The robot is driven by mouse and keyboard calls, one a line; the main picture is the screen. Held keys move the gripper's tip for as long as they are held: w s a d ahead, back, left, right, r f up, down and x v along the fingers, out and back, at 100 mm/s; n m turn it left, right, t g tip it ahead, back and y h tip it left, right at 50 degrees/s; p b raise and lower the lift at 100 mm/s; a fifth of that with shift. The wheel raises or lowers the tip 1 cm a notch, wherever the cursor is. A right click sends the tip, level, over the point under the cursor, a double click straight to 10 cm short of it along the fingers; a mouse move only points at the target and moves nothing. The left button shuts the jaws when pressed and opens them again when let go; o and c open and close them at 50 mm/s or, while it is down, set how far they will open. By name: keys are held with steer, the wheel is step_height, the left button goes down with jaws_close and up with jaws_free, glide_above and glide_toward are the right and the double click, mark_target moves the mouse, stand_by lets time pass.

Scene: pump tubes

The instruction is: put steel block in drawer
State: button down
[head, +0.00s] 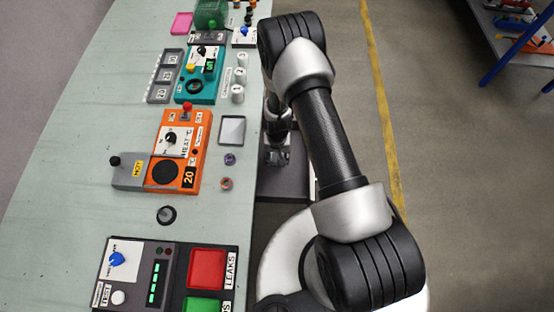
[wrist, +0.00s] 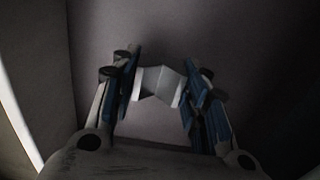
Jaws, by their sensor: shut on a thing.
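In the wrist view my gripper (wrist: 160,90) is shut on a pale grey, faceted block (wrist: 158,84), which looks like the steel block. It sits between the blue finger pads. Behind it is a plain, dark grey surface (wrist: 180,30); I cannot tell whether the block touches it. In the head view my arm reaches down beside the bench's right edge, and the fingers and block are hidden or too small to tell. A dark grey, box-like shape (head: 283,184) lies below the wrist, partly covered by my arm; it may be the drawer.
The pale green bench (head: 60,215) carries an orange heater unit (head: 183,150), a teal unit (head: 196,75), white cups (head: 238,93) and a panel with a red button (head: 208,268). A blue-legged shelf (head: 490,60) stands far right. Open floor lies right of the yellow line (head: 380,90).

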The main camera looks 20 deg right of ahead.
steer(key=shift+f, duration=0.45)
steer(key=shift+f, duration=0.15)
steer(key=c, duration=0.9)
jaws_free()
steer(key=shift+c, duration=0.2)
step_height(320, 180, up, 12)
steer(key=p, duration=0.4)
steer(key=shift+r, duration=0.2)
